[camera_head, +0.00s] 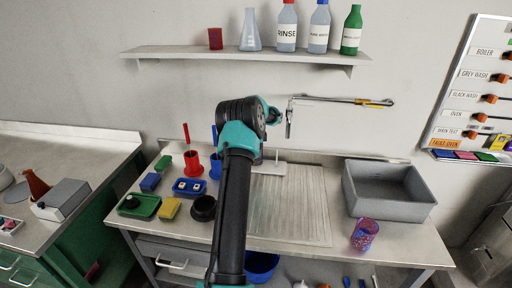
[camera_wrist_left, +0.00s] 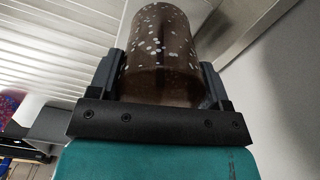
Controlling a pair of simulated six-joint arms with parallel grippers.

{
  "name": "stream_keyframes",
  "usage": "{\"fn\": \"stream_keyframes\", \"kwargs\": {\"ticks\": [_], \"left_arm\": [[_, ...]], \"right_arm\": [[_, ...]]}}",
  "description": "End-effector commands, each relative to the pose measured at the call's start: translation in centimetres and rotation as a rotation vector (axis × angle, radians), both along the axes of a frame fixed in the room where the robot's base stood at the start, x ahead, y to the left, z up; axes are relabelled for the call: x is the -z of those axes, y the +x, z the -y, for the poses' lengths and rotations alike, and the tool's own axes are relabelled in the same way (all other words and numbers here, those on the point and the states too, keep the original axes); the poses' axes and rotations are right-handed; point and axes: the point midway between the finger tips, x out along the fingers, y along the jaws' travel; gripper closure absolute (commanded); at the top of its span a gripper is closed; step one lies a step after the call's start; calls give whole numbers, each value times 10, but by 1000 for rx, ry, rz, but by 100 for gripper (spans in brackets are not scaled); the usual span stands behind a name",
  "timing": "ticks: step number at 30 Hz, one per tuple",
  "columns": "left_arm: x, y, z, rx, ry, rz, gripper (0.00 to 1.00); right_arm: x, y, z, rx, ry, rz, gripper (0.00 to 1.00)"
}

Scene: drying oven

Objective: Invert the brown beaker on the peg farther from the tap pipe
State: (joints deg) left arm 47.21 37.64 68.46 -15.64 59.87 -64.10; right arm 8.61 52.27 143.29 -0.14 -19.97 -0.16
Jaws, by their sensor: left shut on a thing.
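The brown beaker (camera_wrist_left: 160,45) with white speckles fills the middle of the left wrist view. My left gripper (camera_wrist_left: 163,85) is shut on it, with one finger on each side. In the head view my left arm comes up from the bottom centre, and its wrist hides the fingers and most or all of the beaker. A white plate (camera_head: 270,168), perhaps the peg base, lies just behind my arm at the back of the drainboard. A grey pipe (camera_head: 320,98) with a down-turned end is on the wall to the right of my wrist. My right gripper is not visible.
The ribbed drainboard (camera_head: 300,205) is bare right of my arm. A grey basin (camera_head: 385,190) stands at its right, with a speckled purple cup (camera_head: 364,235) in front. Red (camera_head: 193,163) and blue containers, trays and sponges crowd the left. A bottle shelf (camera_head: 245,52) hangs above.

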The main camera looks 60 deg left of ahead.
Motion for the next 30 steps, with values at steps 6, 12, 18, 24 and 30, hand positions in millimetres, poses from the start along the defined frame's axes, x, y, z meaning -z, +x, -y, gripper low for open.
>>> {"fn": "stream_keyframes", "kwargs": {"ticks": [6, 12, 18, 24, 30], "left_arm": [[5, 0, 0, 0, 1, 0, 52], [5, 0, 0, 0, 1, 0, 52], [5, 0, 0, 0, 0, 0, 52], [7, 0, 0, 0, 0, 0, 52], [8, 0, 0, 0, 0, 0, 16]], "right_arm": [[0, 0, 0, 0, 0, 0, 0], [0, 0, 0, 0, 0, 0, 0], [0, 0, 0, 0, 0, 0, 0], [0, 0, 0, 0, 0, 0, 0], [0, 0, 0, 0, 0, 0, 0]]}}
